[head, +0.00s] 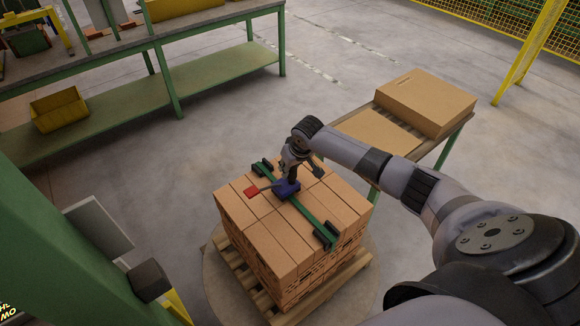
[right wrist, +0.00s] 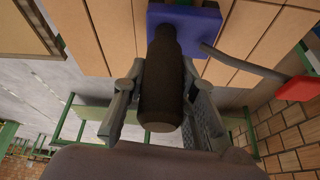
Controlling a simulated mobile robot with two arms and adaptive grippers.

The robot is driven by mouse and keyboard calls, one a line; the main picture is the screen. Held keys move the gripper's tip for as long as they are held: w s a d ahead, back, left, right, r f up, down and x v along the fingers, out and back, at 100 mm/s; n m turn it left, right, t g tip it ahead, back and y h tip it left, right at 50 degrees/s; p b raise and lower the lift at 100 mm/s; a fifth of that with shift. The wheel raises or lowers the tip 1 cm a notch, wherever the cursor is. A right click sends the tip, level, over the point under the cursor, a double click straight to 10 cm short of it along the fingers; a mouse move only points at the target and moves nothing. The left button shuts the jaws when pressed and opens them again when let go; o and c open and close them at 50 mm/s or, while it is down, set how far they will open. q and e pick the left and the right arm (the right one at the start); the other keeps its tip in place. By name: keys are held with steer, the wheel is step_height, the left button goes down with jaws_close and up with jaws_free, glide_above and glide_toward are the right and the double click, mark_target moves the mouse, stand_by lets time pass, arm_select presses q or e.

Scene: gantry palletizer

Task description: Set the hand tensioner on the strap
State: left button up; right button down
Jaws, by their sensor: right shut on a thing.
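The hand tensioner has a blue body (head: 288,189), a dark upright handle and a thin lever with a red end (head: 251,192). My right gripper (head: 291,174) is shut on the handle. In the right wrist view the fingers (right wrist: 162,105) stand on both sides of the dark handle (right wrist: 162,70), with the blue body (right wrist: 185,18) beyond. The green strap (head: 311,221) runs across the top of the carton stack (head: 250,225), with dark green corner pieces at its ends. The blue body overlaps the strap in the head view; I cannot tell whether they touch. My left gripper is out of view.
The stack stands on a wooden pallet (head: 243,283) on a round plate. A table behind right bears flat cardboard boxes (head: 425,100). A green bench (head: 215,75) with a yellow bin (head: 60,108) is at back left. A green post (head: 60,240) stands at front left. Floor between is clear.

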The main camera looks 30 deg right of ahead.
steer(key=shift+f, duration=0.15)
steer(key=shift+f, duration=0.35)
stand_by(0.3)
steer(key=c, duration=1.2)
jaws_free()
steer(key=shift+f, duration=0.1)
steer(key=shift+s, duration=0.1)
